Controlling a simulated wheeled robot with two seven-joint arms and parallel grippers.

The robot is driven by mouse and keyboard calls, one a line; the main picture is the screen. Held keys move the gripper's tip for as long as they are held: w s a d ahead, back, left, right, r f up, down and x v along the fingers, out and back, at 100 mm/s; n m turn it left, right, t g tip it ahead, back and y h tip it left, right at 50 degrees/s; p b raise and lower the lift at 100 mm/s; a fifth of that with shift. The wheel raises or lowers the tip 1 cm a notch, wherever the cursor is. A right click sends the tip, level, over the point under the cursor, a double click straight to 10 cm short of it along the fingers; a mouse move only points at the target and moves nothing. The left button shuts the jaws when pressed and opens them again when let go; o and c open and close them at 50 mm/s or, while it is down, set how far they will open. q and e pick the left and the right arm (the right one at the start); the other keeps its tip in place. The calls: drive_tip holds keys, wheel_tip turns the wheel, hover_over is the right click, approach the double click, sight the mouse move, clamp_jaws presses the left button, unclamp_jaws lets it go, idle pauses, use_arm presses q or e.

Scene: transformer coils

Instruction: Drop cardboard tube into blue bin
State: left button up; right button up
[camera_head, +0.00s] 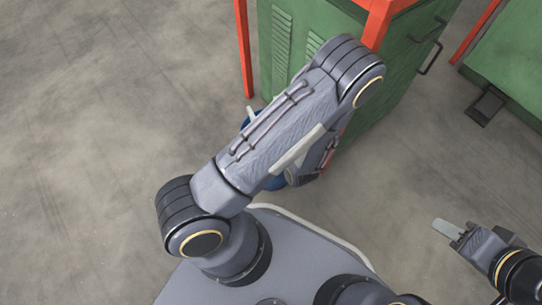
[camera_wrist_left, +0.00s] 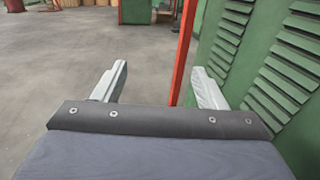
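No cardboard tube can be made out in either view. A blue thing, probably the blue bin (camera_head: 274,183), shows only in small pieces behind my left arm in the head view; its inside is hidden. My left gripper is mostly hidden behind that arm in the head view. In the left wrist view, my left gripper (camera_wrist_left: 160,82) has its two pale fingers spread wide with nothing between them. My right gripper (camera_head: 449,230) is at the lower right over the floor, away from the blue thing; its finger gap cannot be made out.
A green louvred cabinet (camera_head: 405,85) with red posts (camera_head: 243,45) stands close by my left arm. It is also on the right of the left wrist view (camera_wrist_left: 235,60). Another green cabinet (camera_head: 515,65) is at the far right. Bare floor (camera_head: 85,130) lies open to the left.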

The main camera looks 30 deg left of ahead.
use_arm(q)
drive_tip(key=shift+d, duration=0.1)
drive_tip(key=p+v, duration=0.2)
drive_tip(key=v, duration=0.5)
drive_tip(key=shift+s+d, duration=0.25)
